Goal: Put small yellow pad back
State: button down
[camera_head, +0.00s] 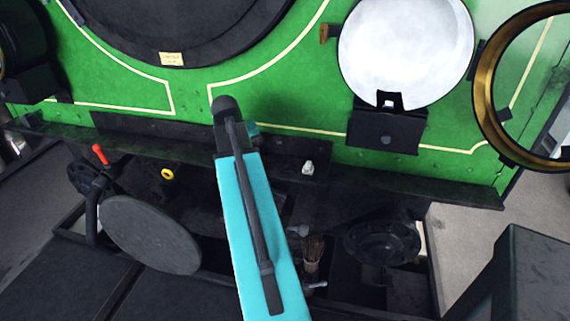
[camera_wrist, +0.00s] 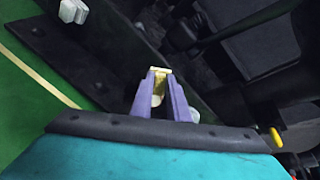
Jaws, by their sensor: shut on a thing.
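My gripper (camera_wrist: 159,79) has two purple fingers in the wrist view. They are shut on a small pale yellow piece (camera_wrist: 159,90), which looks like the small yellow pad. The held piece is over the dark ledge (camera_wrist: 85,60) at the foot of the green front; I cannot tell whether it touches the ledge. In the head view my turquoise arm reaches up to that ledge and hides the fingers and the held piece. A pale yellow label (camera_head: 172,58) sits on the lower rim of the round black door (camera_head: 190,25).
A small white piece (camera_head: 308,167) stands on the ledge right of my arm. A white lamp disc (camera_head: 406,50) and brass ring (camera_head: 487,95) are at the right. A grey disc (camera_head: 150,235), red-tipped lever (camera_head: 99,154) and yellow ring (camera_head: 167,174) are at the lower left.

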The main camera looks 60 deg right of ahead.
jog(key=s+d+r+m+y+p, duration=0.1)
jog(key=s+m+y+p, duration=0.1)
jog(key=s, duration=0.9)
jog(key=s+d+r+m+y+p, duration=0.1)
jog(key=s+m, duration=0.4)
jog(key=s, duration=0.7)
jog(key=shift+d+r+g+y+p, duration=0.2)
jog(key=shift+d+g+y+p, duration=0.15)
jog(key=shift+y, duration=0.45)
jog(key=w+d+p, duration=0.1)
jog(key=w+d, duration=0.1)
jog(key=w, duration=0.2)
jog(key=w+d+f+p, duration=0.1)
jog(key=w+d+p, duration=0.1)
jog(key=w, duration=0.3)
jog(key=w+d+p, duration=0.1)
jog(key=w+d, duration=0.2)
jog(key=w, duration=0.2)
jog(key=shift+w+f+p, duration=0.15)
jog(key=shift+f+p, duration=0.05)
jog(key=shift+p, duration=0.15)
jog(key=shift+w+m, duration=0.1)
jog(key=shift+m, duration=0.2)
jog(key=shift+f, duration=0.15)
jog(key=shift+f+p, duration=0.85)
jog(key=shift+f, duration=0.8)
jog(key=shift+f, duration=0.15)
